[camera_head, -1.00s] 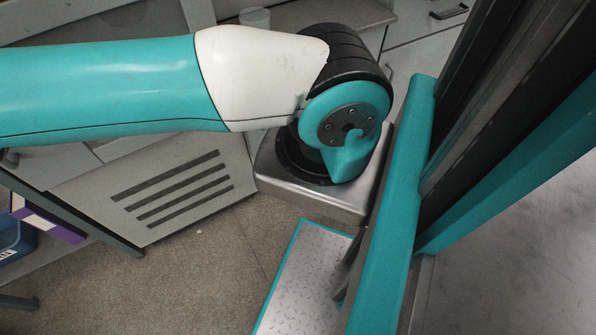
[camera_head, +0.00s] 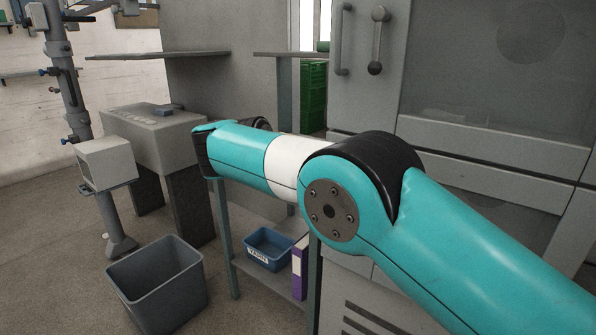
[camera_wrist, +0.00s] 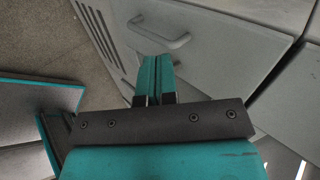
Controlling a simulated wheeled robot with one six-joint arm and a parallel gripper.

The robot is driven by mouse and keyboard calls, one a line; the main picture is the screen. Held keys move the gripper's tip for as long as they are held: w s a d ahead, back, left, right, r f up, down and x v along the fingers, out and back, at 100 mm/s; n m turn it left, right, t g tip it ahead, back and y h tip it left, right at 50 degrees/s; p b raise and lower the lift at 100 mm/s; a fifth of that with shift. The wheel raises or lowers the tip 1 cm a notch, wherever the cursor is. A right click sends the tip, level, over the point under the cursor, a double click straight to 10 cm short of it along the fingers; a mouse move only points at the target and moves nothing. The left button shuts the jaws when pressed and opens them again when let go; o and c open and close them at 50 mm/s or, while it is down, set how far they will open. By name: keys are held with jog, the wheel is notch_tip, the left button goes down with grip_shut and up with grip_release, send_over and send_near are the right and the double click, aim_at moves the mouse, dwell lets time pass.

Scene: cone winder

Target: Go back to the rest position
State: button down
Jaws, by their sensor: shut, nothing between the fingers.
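My gripper (camera_wrist: 156,78) shows in the wrist view with its two teal fingers together and nothing between them. Past the fingertips is a grey cabinet front with a bar handle (camera_wrist: 158,34); I cannot tell how far off it is. In the head view my teal and white arm reaches from the lower right across the middle toward the left. The gripper itself is not visible in the head view.
A grey bin (camera_head: 158,290) stands on the floor at lower left, near a pole with a grey box (camera_head: 106,163). A blue tray (camera_head: 268,248) and a purple binder (camera_head: 299,268) sit on a low shelf. A large grey cabinet (camera_head: 365,95) stands behind my arm. Floor at far left is clear.

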jog(key=s+d+r+n+g+y+p, duration=0.1)
jog(key=s+d+r+n+y+p, duration=0.15)
jog(key=d+r+n, duration=0.45)
jog(key=s+d+r+n+g+y+p, duration=0.1)
jog(key=s+d+r+n+y+p, duration=0.25)
jog(key=n, duration=0.55)
jog(key=s+d+r+n+g+y+p, duration=0.1)
jog(key=s+n, duration=0.7)
jog(key=s, duration=0.8)
jog(key=s+d+r+n+g+y+p, duration=0.1)
jog(key=s+n+g, duration=0.3)
jog(key=s, duration=1.3)
jog(key=d+n+y, duration=0.1)
jog(key=n, duration=0.2)
jog(key=shift+d+n+y+p, duration=0.3)
jog(key=shift+n+y+p, duration=0.05)
jog(key=shift+n+y, duration=0.05)
